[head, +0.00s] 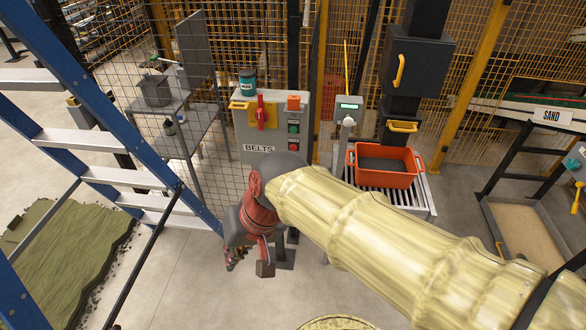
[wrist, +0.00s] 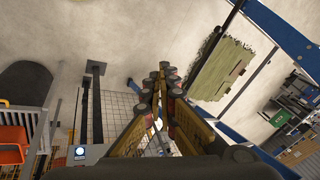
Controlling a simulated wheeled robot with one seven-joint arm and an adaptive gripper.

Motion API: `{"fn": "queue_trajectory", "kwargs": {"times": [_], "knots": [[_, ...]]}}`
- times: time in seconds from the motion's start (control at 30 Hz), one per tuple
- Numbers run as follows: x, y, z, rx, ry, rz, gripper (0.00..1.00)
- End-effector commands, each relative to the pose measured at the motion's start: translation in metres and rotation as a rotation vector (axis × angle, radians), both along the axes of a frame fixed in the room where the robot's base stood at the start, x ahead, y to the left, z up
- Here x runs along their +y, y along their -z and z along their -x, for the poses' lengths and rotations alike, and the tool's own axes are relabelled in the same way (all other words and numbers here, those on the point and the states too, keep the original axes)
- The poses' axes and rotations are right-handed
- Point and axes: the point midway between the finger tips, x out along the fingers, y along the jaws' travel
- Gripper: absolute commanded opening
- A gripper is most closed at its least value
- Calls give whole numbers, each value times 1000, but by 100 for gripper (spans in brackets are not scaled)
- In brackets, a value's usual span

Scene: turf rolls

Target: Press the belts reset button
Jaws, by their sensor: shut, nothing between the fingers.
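The grey control box marked BELTS (head: 268,152) stands at the mesh fence in the head view. Its face carries a red handle (head: 261,112) on a yellow plate, an orange block (head: 293,103), a green button (head: 293,128) and a red button (head: 293,146). I cannot read which button is the reset. My gripper (head: 234,262) hangs below and in front of the box, apart from it and pointing down. In the wrist view my gripper (wrist: 163,72) is shut and empty, over the floor.
A blue ladder (head: 100,130) stands at left, beside a turf piece (head: 62,245). A teal can (head: 247,82) is at the box's top. An orange crate (head: 384,179) sits on rollers to the right. A sand tray (head: 525,232) lies farther right. Floor before the box is partly clear.

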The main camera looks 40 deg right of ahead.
Motion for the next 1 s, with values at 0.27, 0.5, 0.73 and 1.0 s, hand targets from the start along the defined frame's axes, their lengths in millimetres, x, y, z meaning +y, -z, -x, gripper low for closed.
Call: {"fn": "queue_trajectory", "kwargs": {"times": [0.27, 0.5, 0.73, 1.0], "knots": [[17, 71, -97, 331, 690, -730, 0], [-65, 116, -204, 497, 1267, -1371, 0], [-188, 173, -254, 521, 1651, -1876, 0], [-313, 242, -252, 447, 1916, -2333, 0]]}}
